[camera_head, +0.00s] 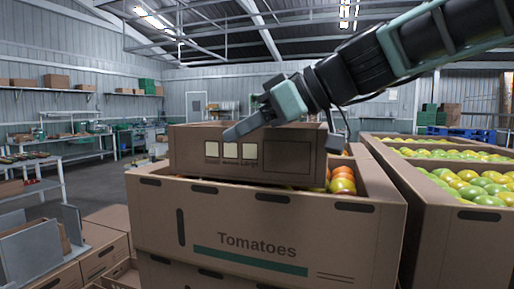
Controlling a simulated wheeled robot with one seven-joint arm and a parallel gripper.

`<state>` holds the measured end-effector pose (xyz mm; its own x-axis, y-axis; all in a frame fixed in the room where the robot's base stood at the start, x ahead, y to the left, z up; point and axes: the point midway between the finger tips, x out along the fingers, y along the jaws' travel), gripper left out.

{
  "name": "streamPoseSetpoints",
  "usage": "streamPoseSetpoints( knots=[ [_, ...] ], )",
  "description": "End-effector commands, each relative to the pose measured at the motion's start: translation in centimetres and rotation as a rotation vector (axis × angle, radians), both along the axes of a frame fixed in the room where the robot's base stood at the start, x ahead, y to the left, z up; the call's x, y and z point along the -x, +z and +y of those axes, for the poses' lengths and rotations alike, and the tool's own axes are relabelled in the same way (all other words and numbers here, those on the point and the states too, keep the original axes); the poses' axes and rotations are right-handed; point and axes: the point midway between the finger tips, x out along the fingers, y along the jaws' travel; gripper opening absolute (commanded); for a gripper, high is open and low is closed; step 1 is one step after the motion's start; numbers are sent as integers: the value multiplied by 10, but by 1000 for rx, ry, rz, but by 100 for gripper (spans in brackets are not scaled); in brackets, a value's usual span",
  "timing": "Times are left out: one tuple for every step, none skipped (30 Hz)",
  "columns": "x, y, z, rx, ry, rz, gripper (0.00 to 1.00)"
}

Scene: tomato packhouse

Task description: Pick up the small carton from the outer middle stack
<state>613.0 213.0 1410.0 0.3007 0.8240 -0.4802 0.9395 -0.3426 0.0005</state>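A small brown carton (290,157) with three pale label squares sits level across the open top of a large carton marked "Tomatoes" (257,243). Red and orange tomatoes (342,180) show in the large carton beside the small carton's right end. My gripper (242,128), grey and teal, comes in from the upper right. One grey finger overlaps the small carton's upper front edge. I cannot tell whether it touches the carton.
Lower cartons (103,250) and a grey divided stand (40,250) are at the lower left. Open floor and wall shelves (45,89) lie behind on the left.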

Motion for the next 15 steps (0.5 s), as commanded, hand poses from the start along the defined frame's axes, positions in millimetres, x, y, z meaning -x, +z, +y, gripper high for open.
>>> streamPoseSetpoints(
  knots=[
    [0, 0, 0, 0, 0, 0, 32],
    [0, 0, 0, 0, 0, 0, 32],
    [0, 0, 0, 0, 0, 0, 23],
    [0, 0, 0, 0, 0, 0, 15],
    [0, 0, 0, 0, 0, 0, 7],
    [0, 0, 0, 0, 0, 0, 0],
    [0, 0, 0, 0, 0, 0, 0],
    [0, 0, 0, 0, 0, 0, 0],
    [0, 0, 0, 0, 0, 0, 0],
    [0, 0, 0, 0, 0, -2, 0],
    [0, 1, 0, 0, 0, -2, 0],
    [0, 1, 0, 0, 0, -2, 0],
    [0, 1, 0, 0, 0, -2, 0],
    [0, 1, 0, 0, 0, -2, 0],
    [0, 1, 0, 0, 0, -2, 0]
  ],
)
